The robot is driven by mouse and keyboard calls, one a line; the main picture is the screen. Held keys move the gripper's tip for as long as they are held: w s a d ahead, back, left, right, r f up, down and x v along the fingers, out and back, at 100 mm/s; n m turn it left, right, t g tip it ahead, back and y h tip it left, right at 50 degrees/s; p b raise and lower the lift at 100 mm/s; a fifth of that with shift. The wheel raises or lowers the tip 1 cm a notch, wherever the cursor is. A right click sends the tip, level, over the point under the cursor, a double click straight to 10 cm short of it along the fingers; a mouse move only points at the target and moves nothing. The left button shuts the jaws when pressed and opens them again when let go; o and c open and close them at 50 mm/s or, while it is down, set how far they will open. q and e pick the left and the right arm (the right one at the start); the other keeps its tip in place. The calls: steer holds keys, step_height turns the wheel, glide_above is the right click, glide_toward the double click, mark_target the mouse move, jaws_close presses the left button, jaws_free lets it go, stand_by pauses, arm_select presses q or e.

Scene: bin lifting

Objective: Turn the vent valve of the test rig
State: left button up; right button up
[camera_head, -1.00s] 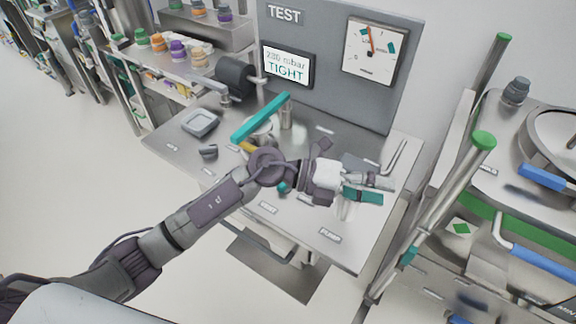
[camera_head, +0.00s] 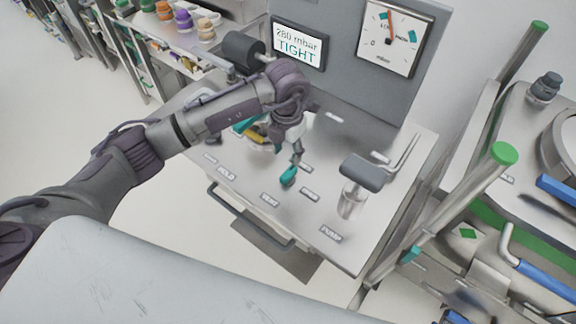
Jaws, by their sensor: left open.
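The test rig's steel bench (camera_head: 230,185) stands in the middle, below a grey panel with a display (camera_head: 299,46) reading 280 mbar TIGHT. A small teal handle (camera_head: 288,177), apparently the vent valve's, sits behind the VENT label (camera_head: 269,199). My left gripper (camera_head: 292,150) points down over the bench, just behind the teal handle. It is open, but its fingers are partly hidden by its own wrist. I cannot tell whether a finger touches the handle. My right gripper is not in view.
A dark-handled clear cylinder (camera_head: 351,200) stands to the right, near the PUMP label (camera_head: 330,233). A gauge (camera_head: 394,35) hangs on the panel. My arm partly covers a teal bar and a yellow part. A green-capped post (camera_head: 503,153) rises on the right.

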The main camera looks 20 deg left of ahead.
mark_target(288, 173)
arm_select(q)
steer(key=f, duration=0.2)
steer(key=f+p, duration=0.1)
steer(key=shift+s+f, duration=0.25)
steer(key=shift+f, duration=0.1)
steer(key=f, duration=0.4)
steer(key=shift+w+f+p, duration=0.15)
steer(key=shift+w+p, duration=0.2)
steer(key=shift+w, duration=0.05)
steer(key=shift+s+f, duration=0.1)
steer(key=shift+f, duration=0.5)
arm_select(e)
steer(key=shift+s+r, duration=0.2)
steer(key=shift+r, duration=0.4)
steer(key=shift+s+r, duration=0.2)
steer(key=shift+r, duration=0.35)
arm_select(q)
steer(key=c, duration=0.7)
jaws_close()
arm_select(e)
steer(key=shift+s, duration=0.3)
